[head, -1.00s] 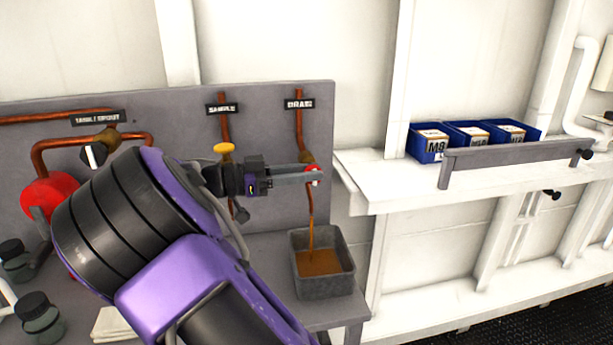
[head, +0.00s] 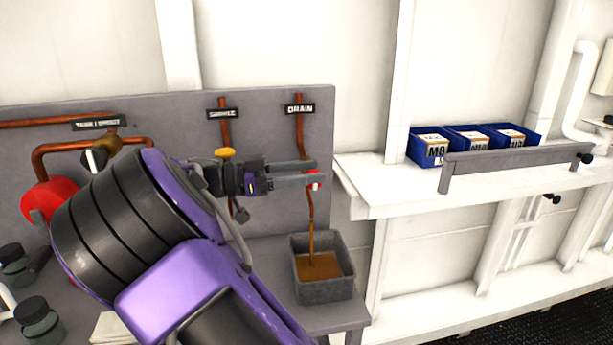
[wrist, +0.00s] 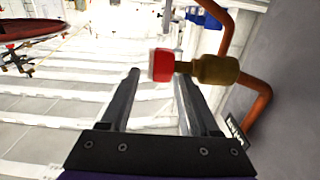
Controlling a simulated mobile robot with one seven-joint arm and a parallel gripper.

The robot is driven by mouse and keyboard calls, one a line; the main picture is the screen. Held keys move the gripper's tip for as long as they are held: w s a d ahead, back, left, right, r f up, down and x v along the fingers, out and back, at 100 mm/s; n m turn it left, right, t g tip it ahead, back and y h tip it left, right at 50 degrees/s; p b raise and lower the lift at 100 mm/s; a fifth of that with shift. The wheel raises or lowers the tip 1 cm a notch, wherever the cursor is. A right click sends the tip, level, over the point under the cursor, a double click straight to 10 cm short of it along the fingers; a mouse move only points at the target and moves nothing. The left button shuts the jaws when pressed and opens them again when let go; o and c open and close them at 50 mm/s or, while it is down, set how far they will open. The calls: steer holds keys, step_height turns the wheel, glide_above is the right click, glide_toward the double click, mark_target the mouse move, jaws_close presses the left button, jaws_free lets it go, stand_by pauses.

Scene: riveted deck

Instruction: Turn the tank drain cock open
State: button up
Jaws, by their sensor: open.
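The drain cock has a red handle (head: 314,185) on the copper pipe below the DRAIN label (head: 300,109). My gripper (head: 317,172) is open at the handle in the head view, and its fingers partly hide it. In the wrist view, the red handle (wrist: 160,66) shows just beyond the fingertips, nearer the right finger, and the brass cock body (wrist: 216,70) is right of it. A brown stream (head: 311,254) runs from the drain pipe into a grey tray (head: 325,291) that holds brown liquid.
A yellow-handled cock (head: 224,153) sits under the SAMPLE label, close behind my wrist. A red round part (head: 45,200) and dark-lidded jars (head: 36,318) are at left, partly behind my arm. Blue bins (head: 428,146) stand on the white shelf at right.

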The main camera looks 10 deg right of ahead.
step_height(320, 180, up, 9)
steer(key=shift+f+p, duration=0.1)
steer(key=shift+p, duration=0.4)
